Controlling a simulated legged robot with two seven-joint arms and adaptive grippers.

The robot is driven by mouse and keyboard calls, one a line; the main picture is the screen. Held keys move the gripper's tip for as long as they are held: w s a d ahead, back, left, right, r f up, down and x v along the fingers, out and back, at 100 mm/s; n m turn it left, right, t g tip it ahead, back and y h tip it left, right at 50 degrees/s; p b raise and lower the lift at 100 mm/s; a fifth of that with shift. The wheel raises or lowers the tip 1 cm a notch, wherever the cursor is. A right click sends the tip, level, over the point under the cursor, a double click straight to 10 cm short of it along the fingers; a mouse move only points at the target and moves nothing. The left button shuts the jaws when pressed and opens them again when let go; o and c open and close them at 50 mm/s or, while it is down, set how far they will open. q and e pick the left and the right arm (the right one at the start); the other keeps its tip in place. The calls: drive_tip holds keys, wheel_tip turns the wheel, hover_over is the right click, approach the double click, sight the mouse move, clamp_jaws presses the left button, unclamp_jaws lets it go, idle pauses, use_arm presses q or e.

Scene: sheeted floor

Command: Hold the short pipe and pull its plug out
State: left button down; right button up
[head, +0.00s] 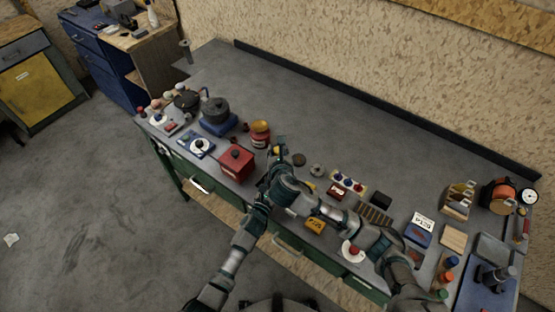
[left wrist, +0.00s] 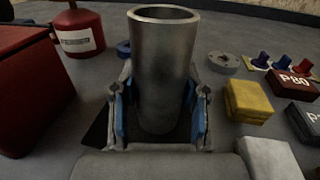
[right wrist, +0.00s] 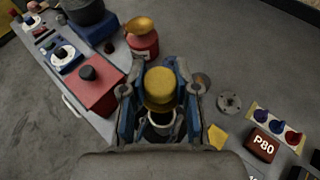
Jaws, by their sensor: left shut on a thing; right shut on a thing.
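The short pipe is a grey metal tube (left wrist: 160,75), standing upright between the blue-padded fingers of my left gripper (left wrist: 160,125), which is shut on it. Its open top rim faces up. The plug is a yellow round piece (right wrist: 160,86) between the fingers of my right gripper (right wrist: 160,100), which is shut on it. In the right wrist view the pipe's open mouth (right wrist: 161,122) shows below the plug, and the plug looks clear of it. In the head view my right gripper (head: 279,158) is over the bench's front part; my left gripper is mostly hidden there.
A red box (head: 236,160) and a red can with a yellow top (head: 261,133) stand left of the grippers. A yellow block (left wrist: 249,100), a P80 block (left wrist: 294,84) and colored knobs (head: 348,182) lie to the right. The bench's back (head: 330,120) is clear.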

drive_tip(key=shift+r, duration=0.9)
use_arm(q)
drive_tip(key=c, duration=0.5)
unclamp_jaws()
